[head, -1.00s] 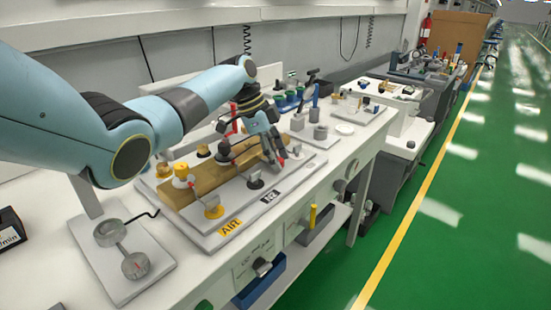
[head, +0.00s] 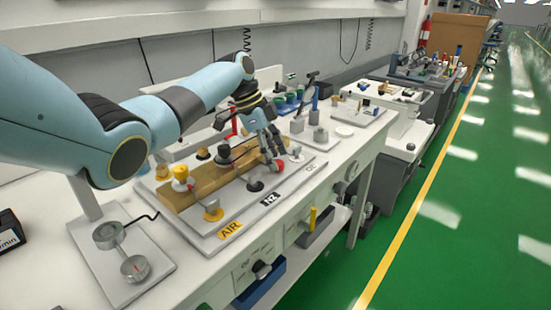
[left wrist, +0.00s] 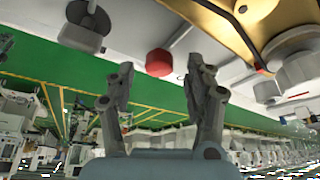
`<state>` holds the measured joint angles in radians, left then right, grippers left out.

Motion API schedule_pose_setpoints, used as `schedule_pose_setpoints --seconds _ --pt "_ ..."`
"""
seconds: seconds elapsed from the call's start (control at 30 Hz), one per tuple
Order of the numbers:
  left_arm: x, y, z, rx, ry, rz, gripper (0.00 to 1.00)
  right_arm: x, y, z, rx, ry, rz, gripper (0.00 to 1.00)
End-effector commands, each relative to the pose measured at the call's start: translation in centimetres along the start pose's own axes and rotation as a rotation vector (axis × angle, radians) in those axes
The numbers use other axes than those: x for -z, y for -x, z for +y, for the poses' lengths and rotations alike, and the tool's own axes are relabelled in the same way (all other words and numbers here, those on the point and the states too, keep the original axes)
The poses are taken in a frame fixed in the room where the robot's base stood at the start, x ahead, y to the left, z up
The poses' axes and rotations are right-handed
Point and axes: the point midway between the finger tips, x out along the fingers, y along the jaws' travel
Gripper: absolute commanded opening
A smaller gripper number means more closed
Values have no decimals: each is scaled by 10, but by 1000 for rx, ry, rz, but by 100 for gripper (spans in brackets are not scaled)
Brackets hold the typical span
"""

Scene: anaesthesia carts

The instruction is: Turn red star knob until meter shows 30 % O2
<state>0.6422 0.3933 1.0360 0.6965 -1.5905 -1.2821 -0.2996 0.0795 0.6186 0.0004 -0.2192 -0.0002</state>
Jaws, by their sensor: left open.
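The red star knob (head: 279,164) is on the far end of the pale panel on the bench, near the faint O2 label. In the left wrist view the red knob (left wrist: 159,62) shows between and just beyond the fingertips. My left gripper (head: 272,158) is open at the knob, with its fingers partly covering it; whether they touch it, I cannot tell. In the left wrist view my left gripper (left wrist: 161,70) has a wide gap between its fingers. A round dial (head: 135,268) with a red mark sits on a plate at the left; its reading is too small to read. My right gripper is out of view.
Blue-topped posts (head: 314,93) stand beyond. The green floor is clear at right.

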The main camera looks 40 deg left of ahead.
Motion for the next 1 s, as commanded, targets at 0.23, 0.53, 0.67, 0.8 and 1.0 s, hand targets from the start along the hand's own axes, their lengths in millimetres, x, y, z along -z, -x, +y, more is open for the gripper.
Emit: schedule_pose_setpoints --seconds 0.23,0.53,0.67,0.8,1.0 --pt "-1 55 -1 4 -3 -2 53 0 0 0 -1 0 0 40" --pt "0 102 0 1 -1 -1 53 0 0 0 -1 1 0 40" --pt "0 108 0 1 -2 0 53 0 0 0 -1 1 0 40" --pt "0 108 0 0 -2 0 53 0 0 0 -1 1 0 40" --pt "0 107 0 0 -1 0 53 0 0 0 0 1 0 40"
